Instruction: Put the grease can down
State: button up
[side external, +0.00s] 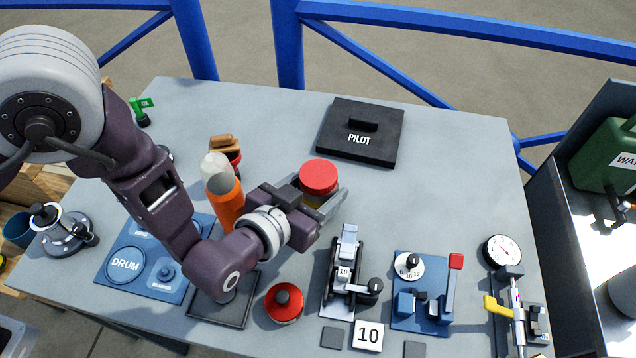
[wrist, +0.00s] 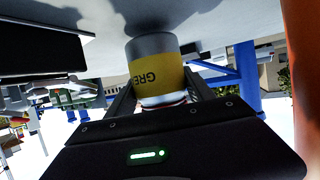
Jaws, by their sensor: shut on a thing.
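The grease can (side external: 318,176) has a red lid and stands upright between the jaws of my gripper (side external: 322,198), at the middle of the table. In the wrist view, which is upside down, the grease can (wrist: 156,72) shows a yellow label reading "GRE", with a finger on each side. My gripper (wrist: 160,100) is shut on it. The grey table (side external: 455,180) is close to the can's base, but I cannot tell whether they touch. The can's lower part is mostly hidden by the gripper in the side view.
A black PILOT block (side external: 360,133) lies behind. An orange bottle (side external: 226,200) stands left of the gripper. A red round container (side external: 284,303), a clamp fixture (side external: 345,280) and a blue dial fixture (side external: 420,295) are in front. The table right of the can is clear.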

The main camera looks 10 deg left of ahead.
aim_at(308, 201)
jog(key=shift+f, duration=0.6)
jog(key=o, duration=1.9)
jog(key=v, duration=0.7)
jog(key=s+a+r+n+g, duration=0.2)
jog(key=s+a+r+g, duration=0.15)
jog(key=r, duration=0.45)
jog(key=s+a+r+n+g, duration=0.2)
jog(key=s+a+r, duration=0.2)
jog(key=r, duration=0.3)
jog(key=a+r+y, duration=0.1)
jog(key=a+r, duration=0.4)
jog(key=a, duration=0.5)
jog(key=s+a+r+g+y, duration=0.1)
jog(key=s+a+y, duration=0.3)
jog(key=s+a, duration=0.7)
jog(key=a+r, duration=0.1)
jog(key=a, duration=0.2)
